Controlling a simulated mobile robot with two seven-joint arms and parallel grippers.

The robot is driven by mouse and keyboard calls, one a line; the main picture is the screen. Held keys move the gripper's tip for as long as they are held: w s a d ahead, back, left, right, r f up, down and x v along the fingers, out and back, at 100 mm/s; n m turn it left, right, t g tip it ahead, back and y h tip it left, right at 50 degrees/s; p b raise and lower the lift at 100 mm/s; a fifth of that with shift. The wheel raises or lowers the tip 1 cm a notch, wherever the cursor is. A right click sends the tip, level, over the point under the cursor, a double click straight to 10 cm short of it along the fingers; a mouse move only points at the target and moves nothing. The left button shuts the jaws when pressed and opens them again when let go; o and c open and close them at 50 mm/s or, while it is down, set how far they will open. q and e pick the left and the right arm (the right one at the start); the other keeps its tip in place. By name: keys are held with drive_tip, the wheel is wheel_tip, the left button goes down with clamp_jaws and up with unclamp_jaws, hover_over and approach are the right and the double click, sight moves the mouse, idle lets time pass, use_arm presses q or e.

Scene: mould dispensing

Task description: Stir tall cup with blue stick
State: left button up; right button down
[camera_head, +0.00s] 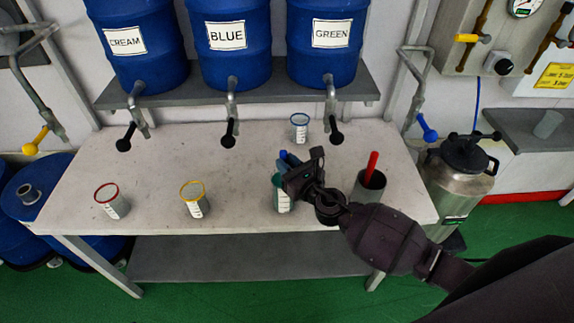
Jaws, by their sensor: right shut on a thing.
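My right gripper (298,172) comes in from the right and is shut on a blue stick (284,156), whose top shows above the fingers. The gripper is over a green-rimmed clear cup (282,200) near the table's front edge and hides part of it. I cannot tell how far the stick's lower end reaches into this cup. A grey container (367,193) with a red stick (371,167) standing in it is just right of the gripper. My left gripper is not in view.
Red-rimmed (112,203) and yellow-rimmed (194,201) cups stand at the left of the white table (240,148). A blue-rimmed cup (299,127) stands at the back. Blue barrels (227,62) with taps overhang the table. A metal canister (455,180) stands at the right.

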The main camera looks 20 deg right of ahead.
drive_tip(key=shift+r+p, duration=1.5)
wheel_tip(320, 180, up, 11)
drive_tip(key=shift+p, duration=0.45)
idle(0.5)
idle(0.5)
